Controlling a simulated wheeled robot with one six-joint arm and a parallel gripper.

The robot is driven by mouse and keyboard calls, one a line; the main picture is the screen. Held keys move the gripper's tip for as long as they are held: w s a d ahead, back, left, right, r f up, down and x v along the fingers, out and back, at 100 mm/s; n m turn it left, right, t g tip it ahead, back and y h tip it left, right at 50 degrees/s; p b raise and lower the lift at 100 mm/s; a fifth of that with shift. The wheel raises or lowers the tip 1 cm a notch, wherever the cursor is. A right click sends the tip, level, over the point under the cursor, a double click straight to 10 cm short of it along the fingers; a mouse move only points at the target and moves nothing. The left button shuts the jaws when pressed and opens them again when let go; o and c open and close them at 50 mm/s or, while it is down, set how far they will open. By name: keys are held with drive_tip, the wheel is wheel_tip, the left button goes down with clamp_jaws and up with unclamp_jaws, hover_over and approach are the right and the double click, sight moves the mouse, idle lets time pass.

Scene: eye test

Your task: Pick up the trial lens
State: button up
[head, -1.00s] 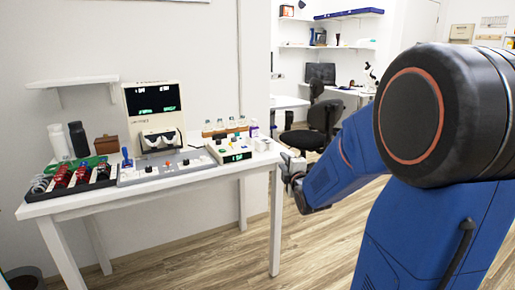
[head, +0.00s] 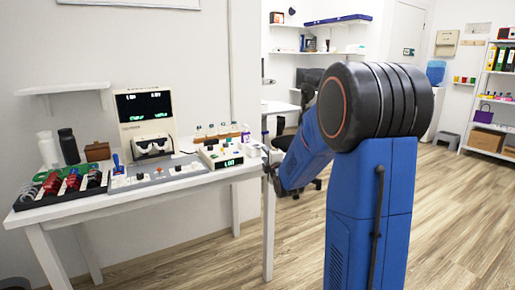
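A black tray (head: 58,200) at the left end of the white table holds several small round-rimmed pieces. Some are red (head: 73,181), others grey (head: 27,191) or dark. They look like trial lenses, but they are too small to tell one single lens apart. My gripper (head: 270,166) is at the table's right end, mostly hidden by my blue arm and far from the tray. I cannot make out its fingers or anything held in it.
On the white table (head: 200,182) stand an eye-test machine (head: 146,125), a grey control panel (head: 158,174), a box with a green display (head: 220,157), small bottles (head: 212,131), and two flasks (head: 68,147).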

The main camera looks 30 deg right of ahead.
sight(258, 146)
drive_tip(key=shift+x, duration=2.7)
drive_tip(key=shift+r, duration=0.25)
clamp_jaws()
